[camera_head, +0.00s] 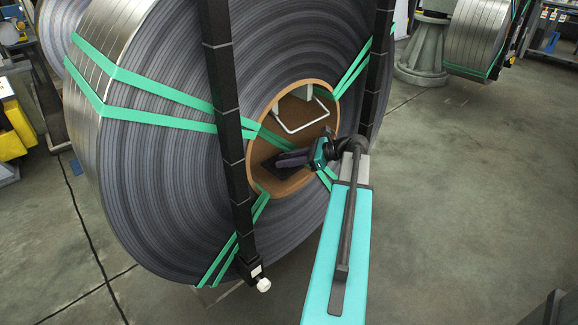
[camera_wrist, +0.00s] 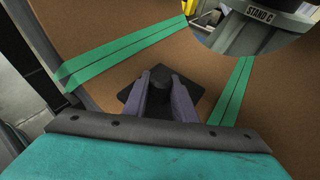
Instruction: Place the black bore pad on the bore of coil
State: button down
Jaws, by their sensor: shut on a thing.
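The big steel coil (camera_head: 170,150) stands upright with green straps around it. Its bore (camera_head: 262,182) has a brown lining, which fills much of the wrist view (camera_wrist: 110,45). My gripper (camera_head: 284,158) reaches into the bore from the right. In the wrist view its two purple-grey fingers (camera_wrist: 169,80) are shut on the black knob of the bore pad (camera_wrist: 196,98). The pad is a flat black square; it also shows in the head view (camera_head: 268,170), low in the bore. It lies on or just above the brown lining; I cannot tell whether it touches.
Green straps (camera_wrist: 130,52) run across the lining on both sides of the pad. Two black upright bars (camera_head: 232,150) stand before the coil face. A stand marked "STAND C" (camera_wrist: 262,18) shows beyond the bore. Open floor (camera_head: 480,180) lies to the right.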

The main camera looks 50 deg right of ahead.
jog(key=shift+f+b, duration=0.4)
jog(key=shift+f, duration=0.95)
jog(key=shift+f, duration=0.1)
jog(key=c, duration=1.5)
grip_release()
jog(key=shift+o, duration=0.2)
jog(key=shift+s+d+r, duration=0.15)
jog(key=shift+s+r, duration=0.05)
jog(key=p+v, duration=0.3)
jog(key=v, duration=0.8)
jog(key=shift+s, duration=0.25)
jog(key=shift+r, duration=0.1)
